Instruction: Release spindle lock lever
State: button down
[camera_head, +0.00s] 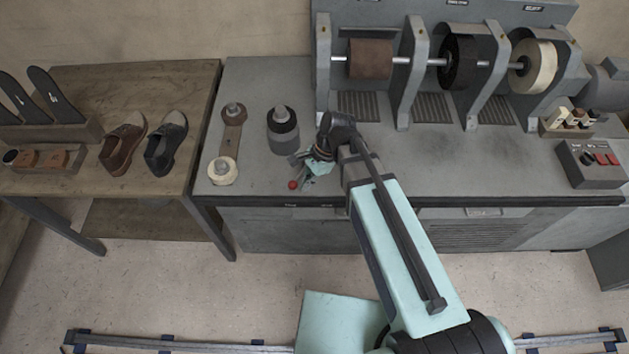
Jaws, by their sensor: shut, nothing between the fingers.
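A small red knob (293,185) shows near the front edge of the grey machine bench (440,158), just left of and below my gripper. It looks like the end of the spindle lock lever; the rest of the lever is hidden or too small to make out. My gripper (309,172) is shut and empty, pointing down low over the bench beside the knob. I cannot tell whether its fingers touch the knob or lever. My arm comes in from the lower right and hides part of the bench behind the gripper.
A dark-topped cylinder (283,130) stands close behind my gripper. Wheels on a shaft (370,59) stand at the back. A button box (592,162) sits right. A wooden table (190,90) with shoes (124,145) adjoins left.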

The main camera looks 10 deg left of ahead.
jog(key=shift+a, duration=0.35)
dwell(0.4)
jog(key=shift+d+f, duration=0.1)
jog(key=shift+d, duration=0.4)
jog(key=d, duration=0.4)
jog(key=shift+w+r, duration=0.2)
jog(key=d+r+b, duration=0.2)
jog(key=d+r, duration=0.1)
jog(key=r, duration=0.5)
jog(key=shift+w+d, duration=0.15)
jog(key=shift+d, duration=0.15)
